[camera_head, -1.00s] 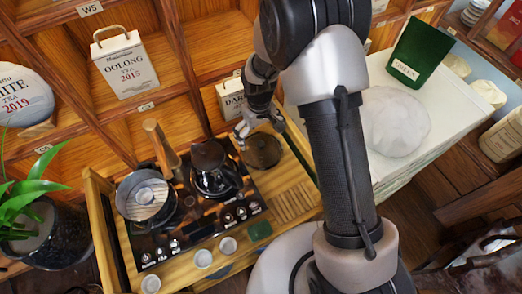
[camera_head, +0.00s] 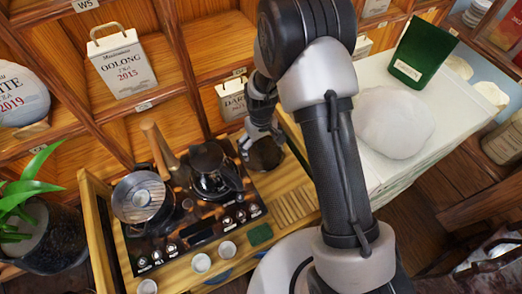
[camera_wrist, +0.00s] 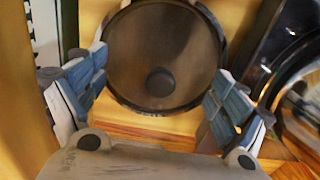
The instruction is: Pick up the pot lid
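The pot lid is a dark, round, glassy disc with a thin dark rim and a small black knob. It lies on the light wooden tea tray, and in the head view the lid (camera_head: 265,155) is partly hidden by my gripper. In the wrist view the lid (camera_wrist: 160,40) fills the upper middle, its knob facing the camera. My gripper (camera_wrist: 157,88) is open, with a finger on the left and right of the lid's lower part and nothing held. In the head view my gripper (camera_head: 262,137) is right over the lid's far side. I cannot tell whether the fingers touch it.
A black kettle (camera_head: 212,172) stands close left of the lid, and a metal pot (camera_head: 138,197) stands farther left. Wooden shelves with tea tins (camera_head: 123,66) rise behind. Several small white cups (camera_head: 201,262) are at the tray's front. A white counter (camera_head: 400,165) is right.

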